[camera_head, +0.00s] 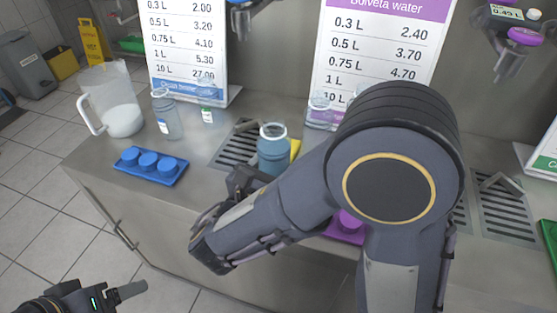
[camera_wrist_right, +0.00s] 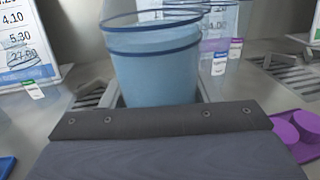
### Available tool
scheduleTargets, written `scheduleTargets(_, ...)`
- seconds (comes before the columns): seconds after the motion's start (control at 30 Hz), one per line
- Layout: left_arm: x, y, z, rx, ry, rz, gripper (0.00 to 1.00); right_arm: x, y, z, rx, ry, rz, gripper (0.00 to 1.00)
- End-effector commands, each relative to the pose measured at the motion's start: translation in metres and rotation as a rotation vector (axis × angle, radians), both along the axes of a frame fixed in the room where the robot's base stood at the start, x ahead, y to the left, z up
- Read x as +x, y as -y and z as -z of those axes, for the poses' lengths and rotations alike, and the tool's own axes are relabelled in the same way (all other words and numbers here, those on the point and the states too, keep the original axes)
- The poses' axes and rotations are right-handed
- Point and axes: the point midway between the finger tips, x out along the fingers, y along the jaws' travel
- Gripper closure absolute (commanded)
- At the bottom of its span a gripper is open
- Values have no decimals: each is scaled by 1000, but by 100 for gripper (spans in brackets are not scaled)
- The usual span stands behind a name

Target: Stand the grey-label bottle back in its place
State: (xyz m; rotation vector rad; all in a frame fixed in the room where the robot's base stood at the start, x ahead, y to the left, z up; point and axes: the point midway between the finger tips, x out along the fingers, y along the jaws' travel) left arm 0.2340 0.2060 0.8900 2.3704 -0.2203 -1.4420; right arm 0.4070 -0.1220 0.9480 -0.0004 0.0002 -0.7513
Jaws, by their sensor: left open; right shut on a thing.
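A clear open bottle with a blue tint (camera_head: 273,150) is held upright or nearly so by my right gripper (camera_head: 250,180), over the counter beside the left drain grate. In the right wrist view the bottle (camera_wrist_right: 155,75) stands just beyond the gripper's grey front edge (camera_wrist_right: 160,120). Its label is not visible, so I cannot tell its colour, and its base is hidden. I cannot tell whether it touches the counter. My left gripper (camera_head: 108,293) is open and empty, low at the left, away from the counter.
A blue-label bottle (camera_head: 167,118), a green-label bottle (camera_head: 207,108), a jug (camera_head: 115,105) and a blue tray (camera_head: 150,179) with blue caps stand at left. More bottles (camera_head: 320,112) stand behind. A purple tray (camera_wrist_right: 299,150) lies at right. My right arm hides the counter's middle.

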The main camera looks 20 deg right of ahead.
Motion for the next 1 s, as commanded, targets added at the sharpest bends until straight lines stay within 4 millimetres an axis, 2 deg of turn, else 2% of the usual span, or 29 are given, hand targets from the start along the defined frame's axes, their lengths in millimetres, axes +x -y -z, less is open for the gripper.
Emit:
scheduleTargets(0.2,0,0,2,0,0,0,23,0,0,3,-1,2,0,85)
scheduleTargets(0.23,0,0,2,0,0,0,23,0,0,3,0,0,0,42)
scheduleTargets(0.4,0,0,1,0,0,0,23,0,0,3,0,0,0,23)
scheduleTargets(0.73,0,0,-2,0,0,0,23,0,0,-3,1,1,0,23)
scheduleTargets(0.87,0,0,0,0,0,0,23,-13,-14,-1,0,1,-6,23)
scheduleTargets(1.0,0,0,0,0,0,0,23,-35,-34,-1,-1,1,-7,23)
